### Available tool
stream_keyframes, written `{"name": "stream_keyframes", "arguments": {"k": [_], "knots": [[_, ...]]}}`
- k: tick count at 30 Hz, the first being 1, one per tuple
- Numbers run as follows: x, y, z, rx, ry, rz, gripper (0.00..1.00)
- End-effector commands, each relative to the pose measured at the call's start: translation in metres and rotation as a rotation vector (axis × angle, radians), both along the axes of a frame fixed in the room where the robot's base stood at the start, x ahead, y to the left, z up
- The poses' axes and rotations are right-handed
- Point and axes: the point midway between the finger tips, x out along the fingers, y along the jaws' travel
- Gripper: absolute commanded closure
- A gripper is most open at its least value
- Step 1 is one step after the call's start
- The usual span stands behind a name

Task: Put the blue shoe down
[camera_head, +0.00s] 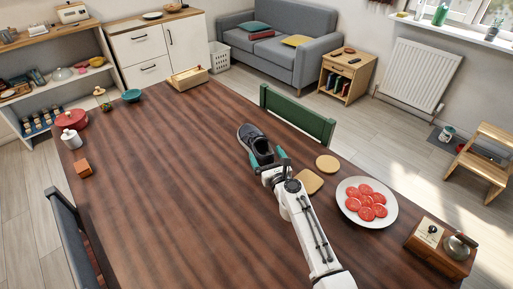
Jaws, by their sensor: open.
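The shoe (252,137) is dark blue-grey with a pale sole edge. It rests on the brown wooden table (190,190), near the table's far right edge, with its opening upward. My gripper (268,162) has teal fingers and is at the near end of the shoe. The fingers are apart, one on the left at the shoe's side and one on the right. Whether they touch the shoe cannot be told. My white arm reaches in from the bottom right.
A wooden box with a metal knob (441,247) stands at the lower right. A green chair (297,117) backs the far edge. The table's middle is clear.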

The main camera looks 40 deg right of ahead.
Motion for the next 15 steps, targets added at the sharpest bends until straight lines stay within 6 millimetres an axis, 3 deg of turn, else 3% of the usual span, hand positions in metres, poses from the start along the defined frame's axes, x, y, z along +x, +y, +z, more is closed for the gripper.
{"name": "stream_keyframes", "arguments": {"k": [6, 15], "knots": [[0.023, -0.008, -0.002, 0.0, 0.0, -0.001, 0.05], [0.025, -0.009, -0.001, -0.001, 0.001, 0.0, 0.07]]}}
